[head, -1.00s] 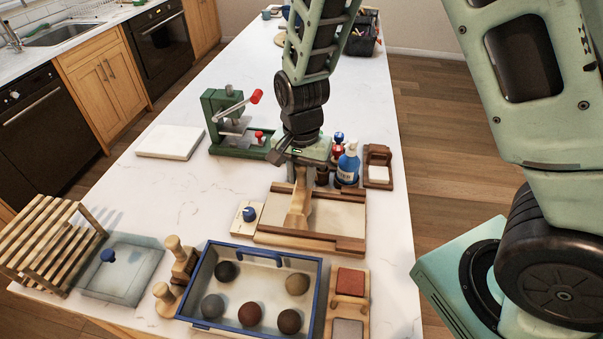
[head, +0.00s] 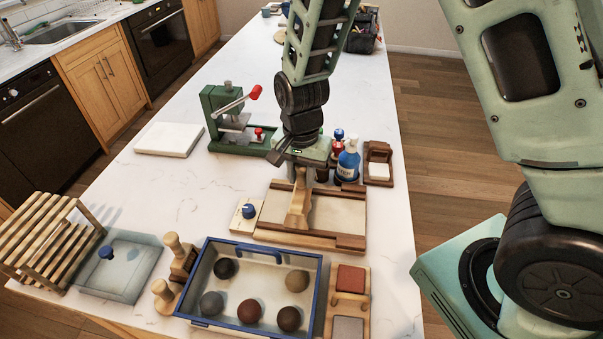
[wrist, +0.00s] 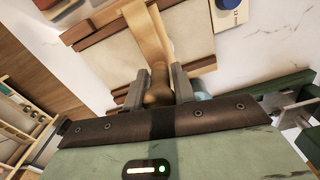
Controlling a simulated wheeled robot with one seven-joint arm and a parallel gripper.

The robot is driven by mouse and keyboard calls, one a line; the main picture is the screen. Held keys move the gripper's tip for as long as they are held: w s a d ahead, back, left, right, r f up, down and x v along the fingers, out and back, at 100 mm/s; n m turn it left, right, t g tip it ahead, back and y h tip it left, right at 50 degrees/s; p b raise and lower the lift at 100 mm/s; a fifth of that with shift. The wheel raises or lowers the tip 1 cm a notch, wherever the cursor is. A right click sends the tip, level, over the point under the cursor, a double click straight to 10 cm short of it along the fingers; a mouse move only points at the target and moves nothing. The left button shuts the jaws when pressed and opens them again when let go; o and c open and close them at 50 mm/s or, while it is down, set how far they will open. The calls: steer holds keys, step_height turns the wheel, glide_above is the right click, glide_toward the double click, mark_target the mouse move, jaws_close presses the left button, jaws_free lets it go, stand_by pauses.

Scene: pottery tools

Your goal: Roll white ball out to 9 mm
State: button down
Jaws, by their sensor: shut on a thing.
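The pin lies over the pale rolling board (head: 338,215), which has brown wooden rails and also shows in the wrist view (wrist: 106,58). I see no white ball; part of the board is hidden by the pin. The palest ball in the blue-rimmed tray is tan (head: 297,281).
The blue-rimmed tray (head: 318,290) holds several balls in front of the board. A green press (head: 228,125), blue pump bottle (head: 348,162) and wooden holder (head: 378,165) stand behind. A white slab (head: 168,140) lies left. The counter left of the dial is clear.

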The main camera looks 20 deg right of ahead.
steer(key=shift+a+f, duration=0.1)
steer(key=shift+w+a, duration=0.25)
steer(key=shift+a, duration=0.05)
steer(key=shift+f, duration=0.1)
steer(key=shift+s+d+f, duration=0.2)
steer(key=shift+s+d, duration=0.15)
steer(key=shift+d, duration=0.05)
stand_by(0.3)
